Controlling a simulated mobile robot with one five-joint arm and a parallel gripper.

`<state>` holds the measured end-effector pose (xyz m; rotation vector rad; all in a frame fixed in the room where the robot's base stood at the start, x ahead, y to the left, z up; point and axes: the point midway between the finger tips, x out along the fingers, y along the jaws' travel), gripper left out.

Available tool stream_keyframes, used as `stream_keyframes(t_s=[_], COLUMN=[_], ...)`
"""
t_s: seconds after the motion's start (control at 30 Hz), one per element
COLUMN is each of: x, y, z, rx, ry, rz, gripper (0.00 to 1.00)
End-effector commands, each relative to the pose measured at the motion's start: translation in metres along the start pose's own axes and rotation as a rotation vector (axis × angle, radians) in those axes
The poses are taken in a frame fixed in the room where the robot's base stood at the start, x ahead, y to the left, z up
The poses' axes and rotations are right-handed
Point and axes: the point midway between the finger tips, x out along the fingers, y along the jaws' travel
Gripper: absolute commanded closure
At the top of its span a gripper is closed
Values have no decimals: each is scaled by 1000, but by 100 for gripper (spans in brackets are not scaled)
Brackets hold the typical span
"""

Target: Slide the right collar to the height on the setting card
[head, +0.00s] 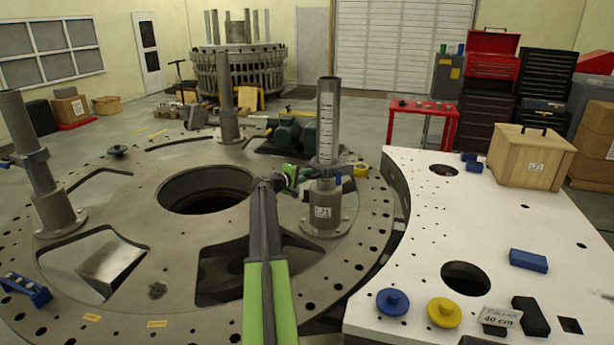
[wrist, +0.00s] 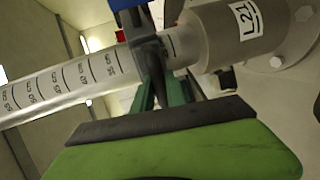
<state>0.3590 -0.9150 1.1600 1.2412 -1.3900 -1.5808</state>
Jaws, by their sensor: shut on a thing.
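The right post (head: 328,115) stands upright on the turret plate (head: 140,195) and carries a graduated scale. The dark right collar (head: 325,172) is around it, low down, just above the base sleeve (head: 326,208) labelled L-21. In the wrist view the post (wrist: 70,82) lies across the picture, with a short strip of scale between collar (wrist: 143,30) and sleeve (wrist: 235,35). The setting card (head: 500,317) reads "COLLAR 40 cm".
The plate has a large central hole (head: 205,190). The white table (head: 400,240) at right bears a wooden box (head: 530,158), blue and yellow knobs and dark blocks. The space above the right post looks clear.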

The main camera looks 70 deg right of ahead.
Motion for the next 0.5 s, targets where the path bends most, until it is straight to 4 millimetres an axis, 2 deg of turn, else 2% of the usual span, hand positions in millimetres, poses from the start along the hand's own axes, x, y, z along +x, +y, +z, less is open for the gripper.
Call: stream_keyframes(t_s=[0.03,0.23,0.33,0.5], x=[-5,-15,-17,-16], y=[24,69,78,76], z=[-2,-3,-4,-4], rx=[-3,-3,-3,-3], ry=[3,4,4,4], rz=[3,4,4,4], gripper=[100,100,100,100])
